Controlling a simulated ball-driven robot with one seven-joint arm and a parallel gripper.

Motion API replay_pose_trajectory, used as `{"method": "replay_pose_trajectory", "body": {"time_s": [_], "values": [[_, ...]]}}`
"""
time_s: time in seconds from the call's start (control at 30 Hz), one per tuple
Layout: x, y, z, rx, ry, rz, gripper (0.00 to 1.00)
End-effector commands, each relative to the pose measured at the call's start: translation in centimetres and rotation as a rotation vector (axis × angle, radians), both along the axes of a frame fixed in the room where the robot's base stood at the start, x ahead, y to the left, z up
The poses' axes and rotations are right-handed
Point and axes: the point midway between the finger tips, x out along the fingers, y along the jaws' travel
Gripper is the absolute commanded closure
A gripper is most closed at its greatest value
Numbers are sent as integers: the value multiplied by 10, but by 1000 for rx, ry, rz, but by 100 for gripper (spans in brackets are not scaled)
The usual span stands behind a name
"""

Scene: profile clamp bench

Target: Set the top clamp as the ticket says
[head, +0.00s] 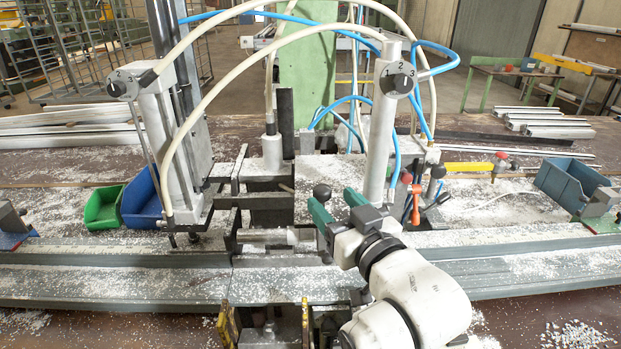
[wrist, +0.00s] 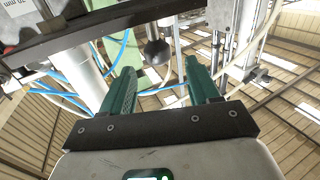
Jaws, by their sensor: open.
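My gripper (head: 337,204) is open and empty over the middle of the bench, its two green fingers apart. In the wrist view its fingers (wrist: 160,82) reach up the picture, with a black ball knob (wrist: 157,53) beyond and between the tips, apart from them. In the head view a black ball knob (head: 322,193) shows by the left finger. A numbered dial (head: 398,83) marked 1, 2, 3 tops the right grey post; its setting is too small to tell. Another dial (head: 122,84), showing a 2, tops the left post. I cannot make out a ticket or which part is the top clamp.
Blue and white hoses arch over the posts. A green bin (head: 103,208) and blue bin (head: 140,200) stand left; a blue-grey bin (head: 572,185) stands right. Long metal rails (head: 110,285) cross the front, strewn with white chips.

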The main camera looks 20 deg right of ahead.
Motion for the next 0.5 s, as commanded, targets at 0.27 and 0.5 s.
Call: {"method": "replay_pose_trajectory", "body": {"time_s": [0.27,0.5], "values": [[50,4,1,-1,2,-1,39],[71,5,0,0,3,0,39]]}}
